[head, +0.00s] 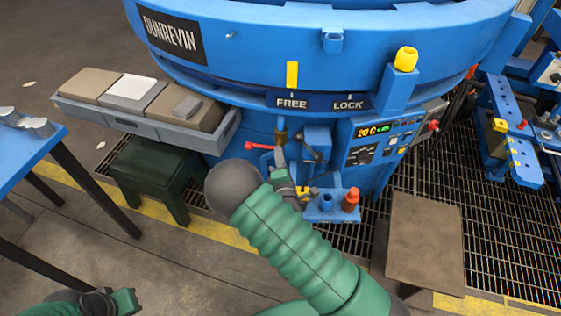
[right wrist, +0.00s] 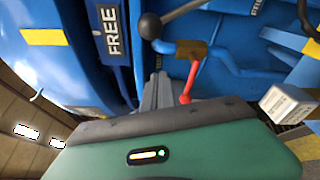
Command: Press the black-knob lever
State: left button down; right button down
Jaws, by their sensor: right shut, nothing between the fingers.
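The black-knob lever shows in the right wrist view as a dark round knob (right wrist: 150,26) on a grey rod, in front of the blue furnace body. In the head view its dark knob (head: 318,157) is small, beside the blue block under the FREE and LOCK labels. My right gripper (head: 279,156) is shut and empty, reaching up to the left of that block. In the right wrist view its grey fingers (right wrist: 158,88) lie together, below the knob and apart from it in the picture. My left gripper (head: 122,302) is at the bottom left, too small to read.
A red-handled lever (head: 259,147) is close to my right fingers. A small blue shelf (head: 325,210) holds a blue cup and an orange-brown piece. A control panel (head: 380,140) is to the right. A grey tray (head: 135,116) and dark green stool (head: 150,170) are left.

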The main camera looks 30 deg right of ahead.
jog(key=d, duration=0.1)
jog(key=w+d, duration=0.1)
jog(key=d, duration=0.1)
jog(key=w+d+r+b, duration=0.1)
jog(key=d, duration=0.1)
jog(key=shift+d+f, duration=0.1)
dwell(0.4)
